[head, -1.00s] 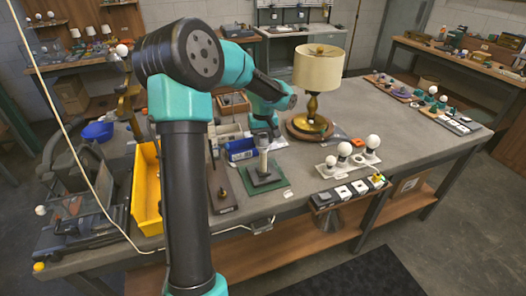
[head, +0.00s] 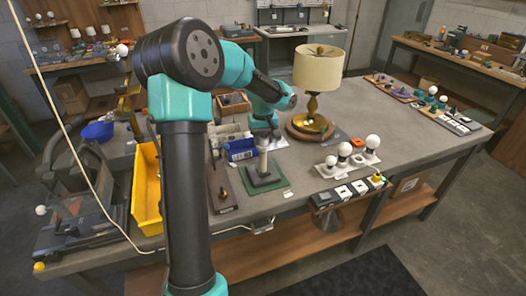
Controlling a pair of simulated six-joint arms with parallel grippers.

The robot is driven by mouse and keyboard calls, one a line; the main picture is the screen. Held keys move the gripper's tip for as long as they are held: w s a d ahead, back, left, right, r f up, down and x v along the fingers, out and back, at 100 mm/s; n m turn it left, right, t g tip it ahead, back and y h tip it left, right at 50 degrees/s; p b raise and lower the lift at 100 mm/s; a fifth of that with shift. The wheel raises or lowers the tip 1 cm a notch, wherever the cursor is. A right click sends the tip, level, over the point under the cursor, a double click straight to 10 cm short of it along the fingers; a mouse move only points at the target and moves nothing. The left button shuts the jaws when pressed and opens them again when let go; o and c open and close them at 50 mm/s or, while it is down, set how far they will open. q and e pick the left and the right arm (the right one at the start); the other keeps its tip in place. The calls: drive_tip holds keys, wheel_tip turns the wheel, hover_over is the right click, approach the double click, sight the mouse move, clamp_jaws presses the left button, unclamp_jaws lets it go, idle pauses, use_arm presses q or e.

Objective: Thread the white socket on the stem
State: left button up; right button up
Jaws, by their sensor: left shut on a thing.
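A dark stand with an upright pale stem (head: 263,165) is on a green mat (head: 281,185) near the front of the bench. My left gripper (head: 262,138) reaches down to the top of the stem and is shut on a small pale piece there, which appears to be the white socket (head: 262,143). The piece looks in line with the stem. It is too small and too covered by the gripper to tell whether it is seated or just above. My right gripper is not in view.
A lamp with a cream shade (head: 319,68) stands behind, to the right. White bulbs (head: 344,150) on a holder and a row of small boxes (head: 345,192) are at the right front. A yellow bin (head: 147,190) and a blue bin (head: 238,150) are to the left.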

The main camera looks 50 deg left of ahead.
use_arm(q)
drive_tip(key=shift+f, duration=0.25)
drive_tip(key=m, duration=0.4)
drive_tip(key=shift+d+f, duration=0.1)
drive_tip(key=shift+s+m, duration=0.1)
drive_tip(key=shift+m, duration=1.4)
drive_tip(key=shift+m, duration=0.8)
drive_tip(key=m, duration=0.4)
drive_tip(key=shift+f+m, duration=0.1)
drive_tip(key=shift+m, duration=0.5)
